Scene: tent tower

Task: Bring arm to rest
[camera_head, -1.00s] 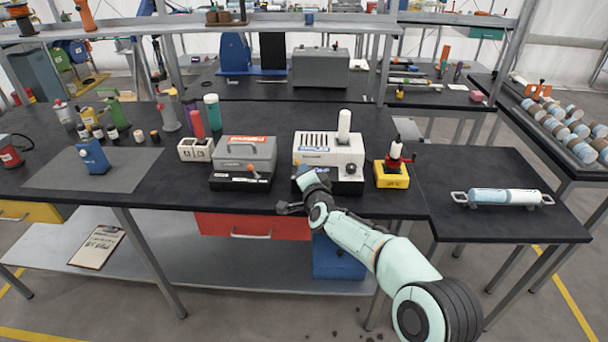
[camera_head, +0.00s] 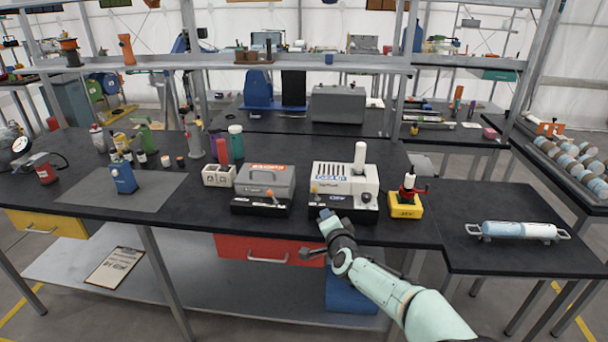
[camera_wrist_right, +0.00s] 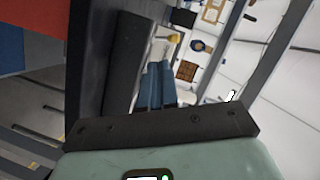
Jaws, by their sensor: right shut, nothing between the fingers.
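My right arm (camera_head: 385,290) comes in from the lower right in the head view and reaches up to the front edge of the black workbench (camera_head: 120,205). Its right gripper (camera_head: 326,219) has blue fingers and shows just in front of the white machine (camera_head: 343,182). Whether it touches the machine or bench I cannot tell. In the right wrist view the two blue fingers (camera_wrist_right: 157,85) are together, with nothing seen between them. My left gripper is not in view.
A grey toolbox-like machine (camera_head: 265,185) and a yellow-based red device (camera_head: 406,202) flank the white machine. A red drawer (camera_head: 235,247) and a blue box (camera_head: 350,292) are below the bench near my arm. A lower side table (camera_head: 500,258) on the right holds a blue-white cylinder (camera_head: 517,230).

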